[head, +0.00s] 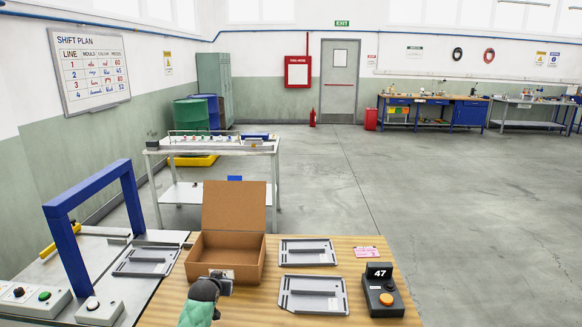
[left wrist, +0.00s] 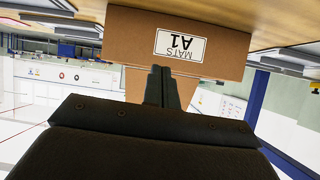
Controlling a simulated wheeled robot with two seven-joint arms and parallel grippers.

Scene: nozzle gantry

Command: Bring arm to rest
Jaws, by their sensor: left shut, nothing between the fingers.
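My left gripper (head: 222,276) is in front of the open cardboard box (head: 206,272), near the box's front wall. The left wrist view is upside down and shows its dark fingers (left wrist: 161,85) pressed together with nothing between them. Behind them is the box (left wrist: 220,52) with a white label reading MATS A1 (left wrist: 180,45). I cannot tell whether the fingertips touch the box. My right gripper is in neither view.
The wooden table (head: 240,310) holds two grey trays (head: 306,252) (head: 313,295), a pink card (head: 367,252) and a dark control box reading 47 (head: 380,292). At left, a blue gantry frame (head: 68,250) stands beside another grey tray (head: 146,262). The floor at right is clear.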

